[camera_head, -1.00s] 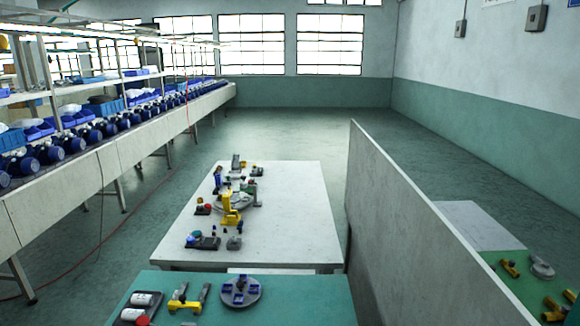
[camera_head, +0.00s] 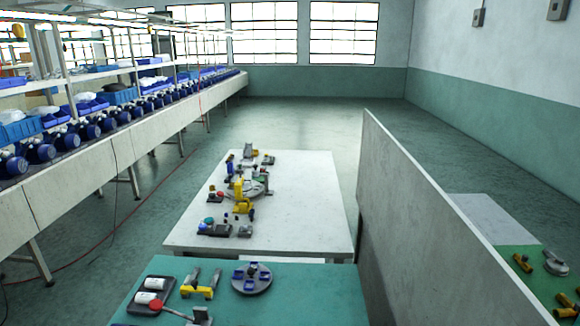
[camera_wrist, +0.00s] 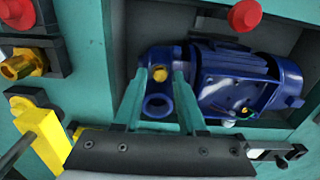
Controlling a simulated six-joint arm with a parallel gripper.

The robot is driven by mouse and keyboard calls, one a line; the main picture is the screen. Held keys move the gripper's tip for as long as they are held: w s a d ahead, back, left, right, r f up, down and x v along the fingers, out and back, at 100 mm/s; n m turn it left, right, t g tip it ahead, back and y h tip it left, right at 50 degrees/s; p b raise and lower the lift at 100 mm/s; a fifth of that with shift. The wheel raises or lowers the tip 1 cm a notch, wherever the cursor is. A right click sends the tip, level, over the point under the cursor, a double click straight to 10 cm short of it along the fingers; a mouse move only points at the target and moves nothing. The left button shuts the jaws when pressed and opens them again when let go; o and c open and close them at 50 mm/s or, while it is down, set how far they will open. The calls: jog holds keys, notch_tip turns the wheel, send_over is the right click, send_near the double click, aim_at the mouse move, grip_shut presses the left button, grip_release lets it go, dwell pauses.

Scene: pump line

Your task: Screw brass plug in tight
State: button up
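In the wrist view a blue pump (camera_wrist: 222,80) lies on its side in a dark recess. A brass plug (camera_wrist: 159,73) shows at the pump's left end, above its round blue port opening. My gripper (camera_wrist: 160,74) has two teal fingers that stand apart, one on each side of the brass plug. A gap shows between them, and I cannot tell whether either fingertip touches the plug. How deep the plug sits in its hole cannot be seen. My gripper is not in the head view.
A brass fitting (camera_wrist: 20,66) on a dark block and a yellow bracket (camera_wrist: 42,133) are at the left in the wrist view. A red knob (camera_wrist: 244,14) is above the pump. In the head view a grey partition (camera_head: 425,220) stands right of the white table (camera_head: 310,205).

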jog(key=shift+r, duration=2.25)
notch_tip(320, 180, up, 2)
jog(key=n, duration=0.6)
jog(key=shift+n, duration=0.4)
notch_tip(320, 180, down, 7)
jog(key=shift+r, duration=0.2)
grip_shut()
